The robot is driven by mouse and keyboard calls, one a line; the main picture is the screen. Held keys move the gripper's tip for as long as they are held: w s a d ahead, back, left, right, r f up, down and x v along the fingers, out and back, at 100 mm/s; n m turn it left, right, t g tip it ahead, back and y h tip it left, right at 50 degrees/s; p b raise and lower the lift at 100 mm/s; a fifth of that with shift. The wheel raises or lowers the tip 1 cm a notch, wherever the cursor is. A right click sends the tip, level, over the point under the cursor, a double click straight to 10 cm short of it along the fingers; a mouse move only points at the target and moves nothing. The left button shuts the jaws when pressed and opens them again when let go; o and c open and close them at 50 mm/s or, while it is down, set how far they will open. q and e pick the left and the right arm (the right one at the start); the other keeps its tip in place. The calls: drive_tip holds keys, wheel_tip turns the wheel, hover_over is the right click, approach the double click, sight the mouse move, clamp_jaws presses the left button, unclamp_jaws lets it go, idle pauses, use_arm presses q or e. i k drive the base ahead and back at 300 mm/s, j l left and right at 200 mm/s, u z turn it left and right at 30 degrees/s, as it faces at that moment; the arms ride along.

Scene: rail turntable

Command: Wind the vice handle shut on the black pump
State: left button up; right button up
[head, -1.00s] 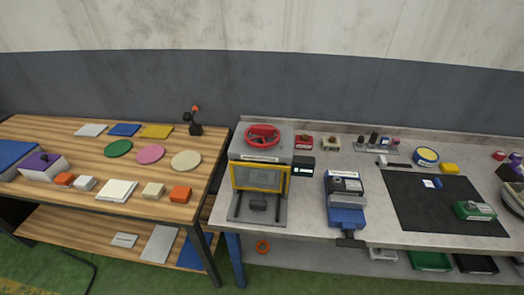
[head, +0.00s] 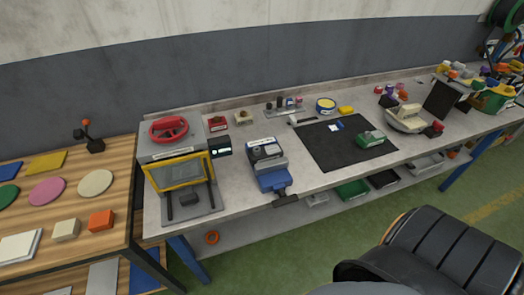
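The blue vice (head: 272,180) stands at the front edge of the grey bench, left of the black mat. Its dark handle (head: 286,200) sticks out past the front edge. A dark block with a pale label (head: 264,150) sits at the top of the vice; it may be the black pump, but I cannot tell whether the jaws touch it. Neither of my grippers is in view.
The machine with a red handwheel (head: 168,129) stands left of the vice. A black padded chair-like thing (head: 450,255) fills the lower right floor. A wooden table (head: 90,235) stands at left.

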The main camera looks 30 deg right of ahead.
sight(284, 199)
drive_tip(key=l+z, duration=0.2)
drive_tip(key=z, duration=0.3)
drive_tip(key=k+l+z, duration=0.1)
drive_tip(key=l+z, duration=0.15)
drive_tip(key=z, duration=0.2)
